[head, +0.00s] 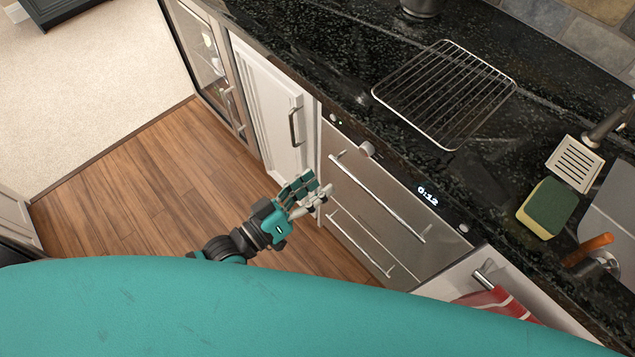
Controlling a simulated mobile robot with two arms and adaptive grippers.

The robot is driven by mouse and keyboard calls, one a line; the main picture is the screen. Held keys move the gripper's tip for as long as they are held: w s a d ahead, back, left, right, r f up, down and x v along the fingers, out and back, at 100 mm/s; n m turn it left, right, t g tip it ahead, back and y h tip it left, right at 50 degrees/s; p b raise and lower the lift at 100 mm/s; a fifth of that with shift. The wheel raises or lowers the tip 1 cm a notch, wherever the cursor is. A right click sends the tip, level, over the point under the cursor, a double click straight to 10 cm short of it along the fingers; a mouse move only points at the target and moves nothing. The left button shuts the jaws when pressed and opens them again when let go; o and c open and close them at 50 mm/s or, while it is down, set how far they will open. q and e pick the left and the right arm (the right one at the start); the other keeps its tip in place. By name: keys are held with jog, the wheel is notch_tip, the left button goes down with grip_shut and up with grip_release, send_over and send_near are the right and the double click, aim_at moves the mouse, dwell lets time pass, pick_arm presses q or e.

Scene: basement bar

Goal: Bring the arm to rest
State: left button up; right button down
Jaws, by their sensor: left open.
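My left arm comes up from the lower left, past the teal front of my own body. My left gripper (311,197) is open, with nothing seen between its fingers. In the picture it overlaps the left edge of the steel oven front (375,200) and the white cabinet door beside it; I cannot tell whether it touches either. My right gripper is not in view.
The black counter (330,65) holds a wire rack (445,90), a green-and-yellow sponge (546,208) and a slotted spatula (575,163). A red striped towel (497,303) hangs at lower right. The wooden floor (150,185) at left is clear.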

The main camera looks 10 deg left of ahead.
pick_arm(q)
jog(key=shift+f, duration=0.1)
jog(key=s+a+f+g+y, duration=0.1)
jog(key=a+f+g+y, duration=0.2)
jog(key=f, duration=0.7)
jog(key=s+a+f+y, duration=0.15)
jog(key=a+f, duration=0.35)
jog(key=f, duration=0.6)
jog(key=s+a+f+g+y, duration=0.15)
jog(key=a+f+y, duration=0.3)
jog(key=f, duration=0.55)
jog(key=s+a+f+g+y, duration=0.1)
jog(key=s+f+g, duration=0.3)
jog(key=s+f, duration=0.4)
jog(key=s+a+f+m+g+y, duration=0.1)
jog(key=s+f+g, duration=0.4)
jog(key=s, duration=1.3)
notch_tip(320, 180, down, 4)
jog(key=shift+s+a+r, duration=0.15)
jog(key=shift+a+r, duration=0.1)
jog(key=shift+a, duration=0.45)
jog(key=shift+d+m, duration=0.15)
jog(key=shift+m, duration=0.15)
